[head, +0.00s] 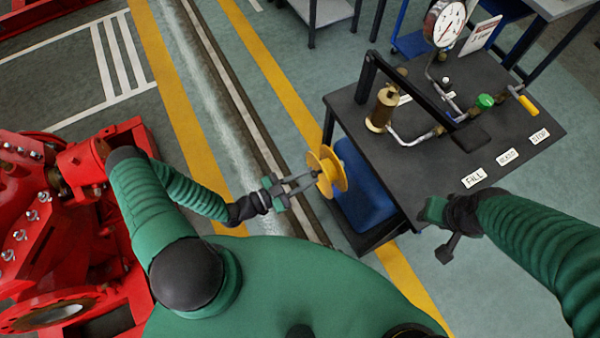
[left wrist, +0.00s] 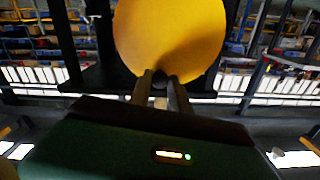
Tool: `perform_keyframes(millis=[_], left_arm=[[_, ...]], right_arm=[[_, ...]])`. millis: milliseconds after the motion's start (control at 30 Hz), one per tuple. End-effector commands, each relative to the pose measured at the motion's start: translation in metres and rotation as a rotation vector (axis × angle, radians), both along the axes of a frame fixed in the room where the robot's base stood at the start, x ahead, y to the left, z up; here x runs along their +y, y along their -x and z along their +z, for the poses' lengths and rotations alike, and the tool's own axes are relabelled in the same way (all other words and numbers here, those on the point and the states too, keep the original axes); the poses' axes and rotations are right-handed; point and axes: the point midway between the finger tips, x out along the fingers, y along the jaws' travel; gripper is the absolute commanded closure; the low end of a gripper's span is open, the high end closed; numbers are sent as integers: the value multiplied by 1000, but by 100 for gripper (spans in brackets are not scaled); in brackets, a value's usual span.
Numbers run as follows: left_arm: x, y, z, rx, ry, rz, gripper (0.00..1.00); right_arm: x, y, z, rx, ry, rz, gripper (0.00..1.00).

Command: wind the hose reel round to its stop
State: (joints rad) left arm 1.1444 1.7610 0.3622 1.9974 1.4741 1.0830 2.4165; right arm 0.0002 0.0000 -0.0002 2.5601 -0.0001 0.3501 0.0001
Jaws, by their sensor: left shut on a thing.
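The yellow hose reel (head: 327,172) is mounted at the left side of the dark bench, beside a blue tank. In the left wrist view its round yellow face (left wrist: 170,35) fills the top middle. My left gripper (head: 312,180) reaches it from the left. Its two fingers are shut on a small dark part at the reel's face, seemingly its handle (left wrist: 160,76); the fingers hide most of that part. My right gripper (head: 448,250) hangs in front of the bench's near edge, apart from the reel. Its fingers are too unclear to tell their opening.
The dark bench top (head: 545,125) carries a brass pump (head: 383,108), a black lever, pipes, a green valve knob (head: 486,101), a yellow-handled valve and a gauge (head: 444,22). The blue tank (head: 365,190) sits below. Red machinery (head: 60,220) stands at left; the floor between is clear.

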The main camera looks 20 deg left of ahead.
Motion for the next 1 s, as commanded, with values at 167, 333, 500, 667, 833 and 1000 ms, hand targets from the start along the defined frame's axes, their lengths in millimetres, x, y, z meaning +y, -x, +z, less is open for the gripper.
perform_keyframes(millis=[167,333,500,667,833,1000], left_arm=[[-1,0,-2,11,4,0,100],[0,0,-2,11,4,1,100],[1,0,-2,9,4,1,68],[1,0,-1,6,6,1,55],[0,0,0,4,7,1,55],[0,0,0,4,7,1,55]], right_arm=[[0,0,0,0,0,0,62],[0,0,0,0,0,0,62],[0,0,0,0,0,0,62],[0,0,0,0,0,0,62],[0,0,0,0,0,0,62],[0,0,0,0,0,0,62]])
